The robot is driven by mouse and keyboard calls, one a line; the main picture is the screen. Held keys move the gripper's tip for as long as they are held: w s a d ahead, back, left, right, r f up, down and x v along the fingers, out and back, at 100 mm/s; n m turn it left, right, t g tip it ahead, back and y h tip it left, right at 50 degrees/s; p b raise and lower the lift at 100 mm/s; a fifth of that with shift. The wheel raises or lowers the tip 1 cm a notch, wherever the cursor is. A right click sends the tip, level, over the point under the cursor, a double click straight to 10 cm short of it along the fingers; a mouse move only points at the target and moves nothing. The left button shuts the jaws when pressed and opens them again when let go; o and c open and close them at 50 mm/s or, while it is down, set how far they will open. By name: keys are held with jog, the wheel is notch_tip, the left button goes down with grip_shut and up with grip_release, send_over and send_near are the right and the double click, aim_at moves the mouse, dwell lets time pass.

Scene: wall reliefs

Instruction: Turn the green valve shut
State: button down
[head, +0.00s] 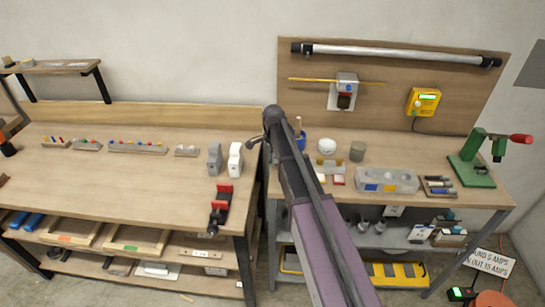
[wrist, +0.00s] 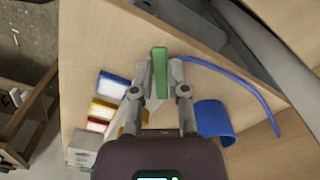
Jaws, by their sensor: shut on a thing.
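A green bar (wrist: 160,72), apparently the green valve's handle, stands between my fingertips in the wrist view. My gripper (wrist: 160,75) is shut on it, with one finger on each side. The valve's body is hidden, and I cannot tell how far the handle is turned. In the head view my dark arm reaches over the right workbench (head: 440,205) and hides the gripper and the valve.
A blue hose (wrist: 238,78) curves right of the green bar, near a blue cup-like thing (wrist: 213,118). Small coloured blocks (wrist: 113,85) lie to the left. A green press (head: 470,168) stands at the bench's right end. The left workbench (head: 120,180) has clear room.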

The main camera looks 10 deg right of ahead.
jog(key=n, duration=0.1)
jog(key=s+n, duration=0.1)
jog(key=n, duration=0.1)
jog(key=s+d+n, duration=0.1)
jog(key=n, duration=0.3)
jog(key=d+n, duration=0.1)
jog(key=n, duration=0.1)
jog(key=shift+s, duration=0.3)
jog(key=shift+s+d+n, duration=0.1)
jog(key=shift+d+n, duration=0.1)
jog(key=shift+n, duration=0.45)
jog(key=shift+s+d+n, duration=0.1)
jog(key=shift+d+n, duration=0.1)
jog(key=shift+n, duration=0.45)
jog(key=c, duration=0.6)
grip_release()
jog(key=shift+w, duration=0.1)
jog(key=shift+c, duration=0.2)
jog(key=shift+w+a+m, duration=0.1)
jog(key=shift+a+m, duration=0.05)
jog(key=shift+m, duration=0.15)
